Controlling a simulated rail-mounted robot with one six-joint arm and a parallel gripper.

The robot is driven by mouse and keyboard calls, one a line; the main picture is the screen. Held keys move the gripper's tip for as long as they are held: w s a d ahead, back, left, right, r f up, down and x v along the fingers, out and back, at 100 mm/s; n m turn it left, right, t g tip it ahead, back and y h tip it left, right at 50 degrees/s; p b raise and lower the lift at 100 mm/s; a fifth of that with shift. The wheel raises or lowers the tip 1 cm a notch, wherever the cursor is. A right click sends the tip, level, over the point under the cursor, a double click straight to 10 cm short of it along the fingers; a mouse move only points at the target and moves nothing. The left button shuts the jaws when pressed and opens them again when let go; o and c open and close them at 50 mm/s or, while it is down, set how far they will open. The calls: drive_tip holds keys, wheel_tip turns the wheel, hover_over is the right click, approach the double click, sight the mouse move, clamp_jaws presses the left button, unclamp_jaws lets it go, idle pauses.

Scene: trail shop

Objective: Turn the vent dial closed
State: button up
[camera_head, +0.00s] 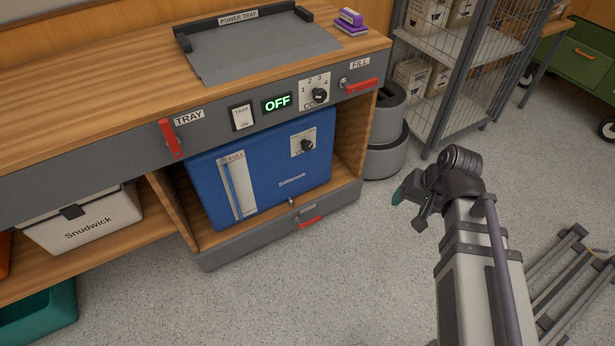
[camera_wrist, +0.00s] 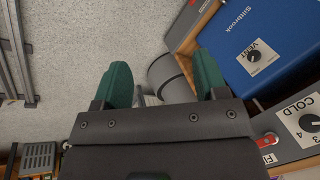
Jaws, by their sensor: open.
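The vent dial (camera_head: 306,145) is a small black knob on a white plate on the front of the blue cooler (camera_head: 262,190), on the right of its face. In the wrist view the vent dial (camera_wrist: 254,57) is at the upper right, its plate lettered VENT. My gripper (camera_head: 405,195) is in front of the counter, to the right of the cooler and well apart from the dial. In the wrist view my gripper (camera_wrist: 160,85) shows two green fingers spread wide with nothing between them. The dial's exact setting is too small to read.
Above the cooler, the panel holds a COLD dial (camera_head: 319,96), an OFF display (camera_head: 277,101) and red handles (camera_head: 361,86). A drawer with a red handle (camera_head: 310,222) is below. Grey bins (camera_head: 388,150) and a wire rack (camera_head: 465,75) stand right.

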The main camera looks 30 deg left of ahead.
drive_tip(key=w+a+f+m+y+b, duration=0.3)
drive_tip(key=a+f+y+b, duration=0.2)
drive_tip(key=a+f+b, duration=1.05)
drive_tip(key=m+t+y+b, duration=0.7)
drive_tip(key=m+t+b, duration=0.3)
drive_tip(key=m, duration=1.4)
approach(309, 146)
drive_tip(key=shift+g, duration=0.4)
drive_tip(key=x, duration=1)
drive_tip(key=shift+w+a+r+b, duration=0.15)
drive_tip(key=shift+w+a+b, duration=0.15)
drive_tip(key=shift+b, duration=0.1)
drive_tip(key=shift+d, duration=0.1)
drive_tip(key=c, duration=0.9)
